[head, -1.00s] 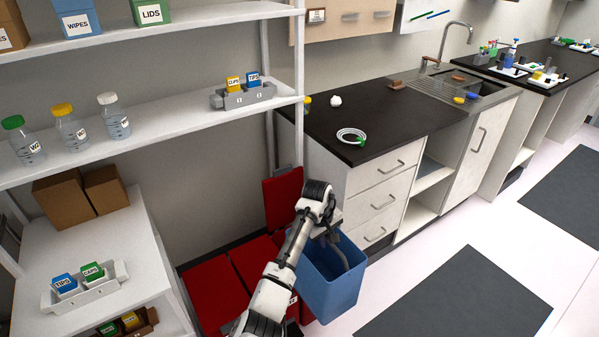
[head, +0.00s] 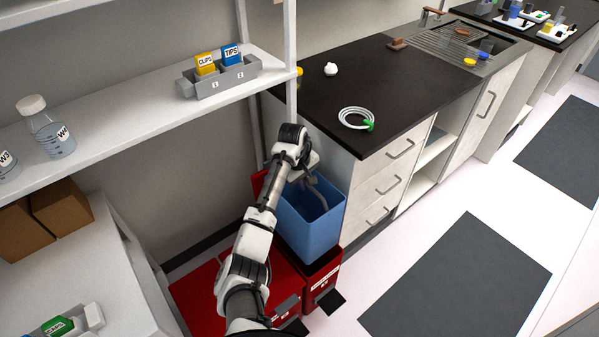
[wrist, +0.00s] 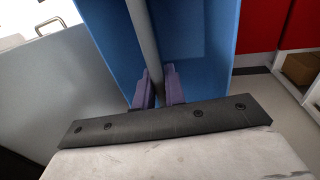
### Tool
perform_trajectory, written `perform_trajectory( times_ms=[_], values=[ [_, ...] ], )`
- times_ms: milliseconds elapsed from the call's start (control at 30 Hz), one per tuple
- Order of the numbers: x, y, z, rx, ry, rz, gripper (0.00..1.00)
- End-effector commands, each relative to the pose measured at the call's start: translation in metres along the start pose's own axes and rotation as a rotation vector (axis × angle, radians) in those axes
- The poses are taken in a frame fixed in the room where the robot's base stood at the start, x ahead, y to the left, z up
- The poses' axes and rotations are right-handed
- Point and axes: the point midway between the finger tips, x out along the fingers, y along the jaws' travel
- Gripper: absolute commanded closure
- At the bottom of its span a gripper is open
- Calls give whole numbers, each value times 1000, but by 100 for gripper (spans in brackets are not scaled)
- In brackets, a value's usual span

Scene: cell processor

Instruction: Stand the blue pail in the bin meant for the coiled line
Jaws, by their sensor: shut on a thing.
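My gripper (head: 306,178) is shut on the grey handle (wrist: 145,35) of the blue pail (head: 312,232); in the wrist view, its two purple fingers (wrist: 158,88) pinch the handle. The pail hangs upright over the right-hand red bin (head: 318,285), whose front shows below it. I cannot tell whether the pail's base is inside the bin or above it. That bin's lid (head: 258,184) stands raised behind. The coiled white line (head: 355,118) with a green part lies on the black counter.
Other red bins (head: 200,290) with closed lids stand left of the pail. The counter's white drawer unit (head: 388,180) is close on the pail's right. A shelf rack (head: 130,115) with bottles and boxes is at the left. Grey mats (head: 460,280) lie on open floor.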

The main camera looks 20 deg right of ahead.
Motion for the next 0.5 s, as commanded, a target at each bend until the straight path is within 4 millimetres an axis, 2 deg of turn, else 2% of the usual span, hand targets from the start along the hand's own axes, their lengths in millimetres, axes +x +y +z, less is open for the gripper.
perform_trajectory(
  times_ms=[267, 500],
  values=[
    [28, -6, -1, 0, 3, 1, 100],
    [66, -14, -1, 0, 2, 0, 100]
  ],
)
